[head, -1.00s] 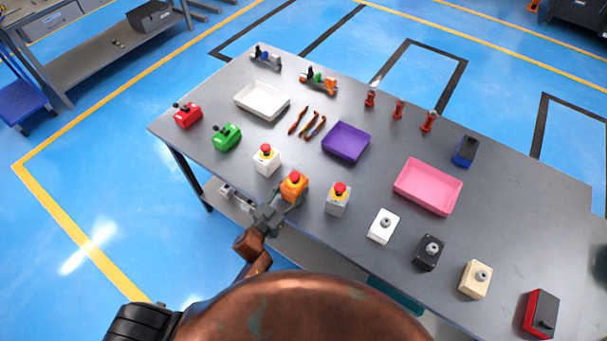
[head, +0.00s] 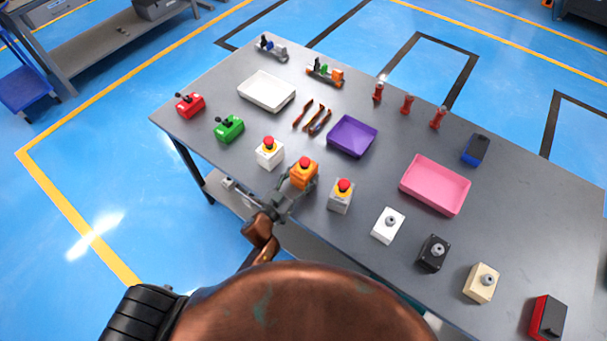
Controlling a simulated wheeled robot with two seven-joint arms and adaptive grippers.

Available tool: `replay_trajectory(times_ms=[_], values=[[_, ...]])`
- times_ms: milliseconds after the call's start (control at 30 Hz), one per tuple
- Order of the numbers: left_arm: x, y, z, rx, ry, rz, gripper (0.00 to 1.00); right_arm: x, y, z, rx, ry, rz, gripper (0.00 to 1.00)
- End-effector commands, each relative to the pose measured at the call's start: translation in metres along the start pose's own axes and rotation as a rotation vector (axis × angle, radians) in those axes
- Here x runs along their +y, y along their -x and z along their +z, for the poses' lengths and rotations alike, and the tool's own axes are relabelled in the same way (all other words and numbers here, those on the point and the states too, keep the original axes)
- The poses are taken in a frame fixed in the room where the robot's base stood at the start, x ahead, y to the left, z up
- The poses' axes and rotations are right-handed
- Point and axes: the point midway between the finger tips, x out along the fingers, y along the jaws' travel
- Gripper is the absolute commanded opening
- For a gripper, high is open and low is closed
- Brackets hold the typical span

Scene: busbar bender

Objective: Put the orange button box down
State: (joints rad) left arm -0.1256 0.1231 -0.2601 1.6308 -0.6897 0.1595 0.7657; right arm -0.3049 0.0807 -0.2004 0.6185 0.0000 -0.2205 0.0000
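The orange button box (head: 303,176), with a red mushroom button on a yellow ring on top, is near the front edge of the grey table (head: 385,165). It stands between a white button box (head: 269,153) and a grey button box (head: 341,196), apart from both. My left gripper (head: 300,186) comes from the front edge with its fingers around the orange box, shut on it. The box looks upright. Its underside is hidden, so I cannot tell whether it touches the table. My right gripper is not in view.
Behind stand a purple tray (head: 352,137), a white tray (head: 266,92) and a pink tray (head: 435,185). A green box (head: 229,129) and red box (head: 190,105) are left. A white box with a grey knob (head: 388,225) is right. Bare tabletop lies behind the orange box.

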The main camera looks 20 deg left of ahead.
Motion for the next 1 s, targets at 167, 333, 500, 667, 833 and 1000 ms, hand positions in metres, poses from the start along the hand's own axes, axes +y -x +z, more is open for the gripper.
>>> replay_trajectory(times_ms=[167,333,500,667,833,1000], values=[[0.001,-0.001,0.000,0.000,0.000,0.002,0.65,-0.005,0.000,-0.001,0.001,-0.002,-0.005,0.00],[0.001,-0.001,0.000,0.000,0.000,0.003,0.65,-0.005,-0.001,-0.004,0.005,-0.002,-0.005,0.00],[0.001,0.006,-0.001,-0.002,0.000,0.003,0.65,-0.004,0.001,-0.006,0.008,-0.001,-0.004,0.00],[0.002,0.034,-0.001,-0.002,0.001,0.003,0.65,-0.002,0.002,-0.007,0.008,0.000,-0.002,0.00],[0.001,0.070,-0.001,-0.003,0.000,0.003,0.65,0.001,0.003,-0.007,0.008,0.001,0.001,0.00],[0.001,0.100,-0.001,-0.002,0.000,0.003,0.65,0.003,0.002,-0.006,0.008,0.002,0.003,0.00]])
